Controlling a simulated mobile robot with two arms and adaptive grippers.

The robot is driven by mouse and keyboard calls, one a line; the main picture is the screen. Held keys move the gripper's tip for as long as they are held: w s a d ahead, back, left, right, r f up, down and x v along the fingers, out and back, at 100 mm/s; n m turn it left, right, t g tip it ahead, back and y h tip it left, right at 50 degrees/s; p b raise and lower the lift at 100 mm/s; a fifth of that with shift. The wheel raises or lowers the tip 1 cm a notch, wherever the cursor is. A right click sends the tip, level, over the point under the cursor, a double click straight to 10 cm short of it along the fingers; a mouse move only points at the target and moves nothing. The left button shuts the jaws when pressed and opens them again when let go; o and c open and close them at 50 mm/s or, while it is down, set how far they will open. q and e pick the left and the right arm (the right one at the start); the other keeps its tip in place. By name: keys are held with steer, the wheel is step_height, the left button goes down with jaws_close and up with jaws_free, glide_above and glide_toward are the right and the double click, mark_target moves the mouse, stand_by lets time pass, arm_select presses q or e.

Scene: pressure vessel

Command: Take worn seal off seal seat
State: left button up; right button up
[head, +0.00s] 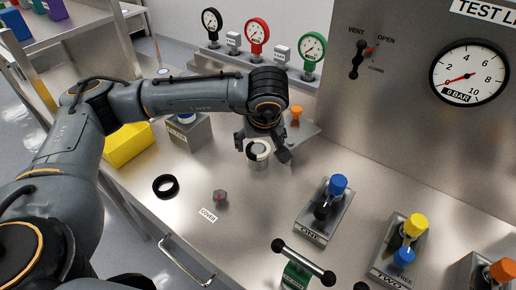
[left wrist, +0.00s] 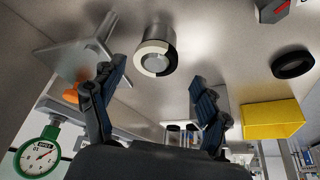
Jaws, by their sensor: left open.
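The seal seat (head: 260,162) is a pale metal cylinder standing on the bench, partly hidden by my left gripper (head: 264,150). It also shows in the left wrist view (left wrist: 168,38). A ring, part cream and part dark, sits around its top and looks like the worn seal (left wrist: 142,50). My left gripper (left wrist: 158,72) is open and empty, with its fingertips spread to either side of the seat; contact cannot be told. A separate black ring (head: 165,186) lies flat on the bench to the left. My right gripper is out of view.
A yellow bin (head: 128,146) and a grey block (head: 188,130) stand left of the seat. A grey plate with an orange knob (head: 296,114) is close behind it. Valve blocks (head: 322,220) stand to the right.

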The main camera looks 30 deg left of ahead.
mark_target(259, 150)
arm_select(q)
steer(key=shift+w+a+f+p, duration=0.1)
steer(key=shift+w+f+p, duration=0.15)
steer(key=shift+f+p, duration=0.1)
steer(key=p+x, duration=0.1)
steer(key=x, duration=0.3)
steer(key=shift+w+f, duration=0.1)
steer(key=shift+w, duration=0.1)
steer(key=c, duration=0.9)
